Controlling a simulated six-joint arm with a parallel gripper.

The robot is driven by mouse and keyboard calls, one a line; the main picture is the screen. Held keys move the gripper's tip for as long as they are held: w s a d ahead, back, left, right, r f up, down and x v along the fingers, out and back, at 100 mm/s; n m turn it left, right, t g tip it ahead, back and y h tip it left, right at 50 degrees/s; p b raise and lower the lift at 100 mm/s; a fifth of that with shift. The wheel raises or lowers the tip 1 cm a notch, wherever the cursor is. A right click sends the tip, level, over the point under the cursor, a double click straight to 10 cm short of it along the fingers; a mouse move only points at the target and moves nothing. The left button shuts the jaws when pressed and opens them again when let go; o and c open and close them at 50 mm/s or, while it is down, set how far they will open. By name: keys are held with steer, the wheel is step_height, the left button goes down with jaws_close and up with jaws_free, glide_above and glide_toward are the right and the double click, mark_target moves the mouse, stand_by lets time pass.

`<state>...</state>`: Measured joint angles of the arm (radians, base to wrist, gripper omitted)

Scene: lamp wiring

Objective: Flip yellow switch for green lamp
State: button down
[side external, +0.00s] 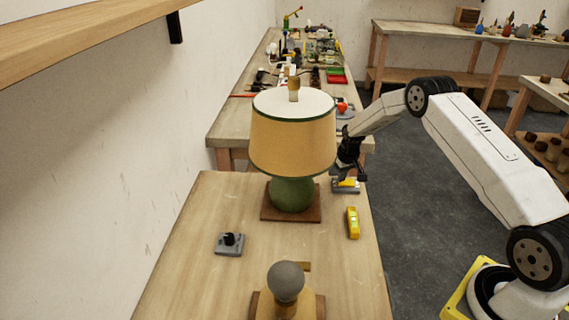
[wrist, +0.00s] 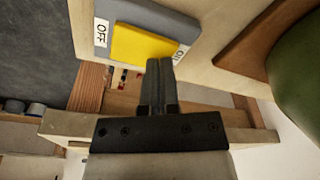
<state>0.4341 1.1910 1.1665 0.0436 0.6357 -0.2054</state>
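The yellow switch (wrist: 140,46) is a yellow rocker in a grey housing, with an OFF label at its left end and an ON label at its right end in the wrist view. In the side view the yellow switch (side external: 347,183) sits at the table's right edge, partly hidden by my gripper (side external: 347,172). In the wrist view my gripper (wrist: 160,64) is shut and empty, its fingertips by the ON end; I cannot tell whether they touch. The rocker's tilt is unclear. The green lamp (side external: 292,192), with a tan shade, stands left of the switch; its green base (wrist: 297,60) shows at the wrist view's right.
A yellow spirit level (side external: 352,223) lies in front of the switch. A grey switch with a black knob (side external: 230,244) is at the left. A lamp with a grey bulb (side external: 286,281) stands in front. A cluttered table (side external: 228,128) stands behind.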

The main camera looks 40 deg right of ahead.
stand_by(0.3)
steer(key=shift+r, duration=3.4)
steer(key=shift+s+a, duration=0.1)
steer(key=shift+s, duration=0.05)
steer(key=s+a+r+n, duration=0.1)
steer(key=s+a+r, duration=0.4)
steer(key=s+a, duration=0.7)
steer(key=s+a+r+n, duration=0.2)
steer(key=s+a+r, duration=0.4)
steer(key=s+a, duration=0.6)
steer(key=shift+s+a+t, duration=0.2)
steer(key=shift+s+t, duration=0.2)
steer(key=shift+s, duration=0.45)
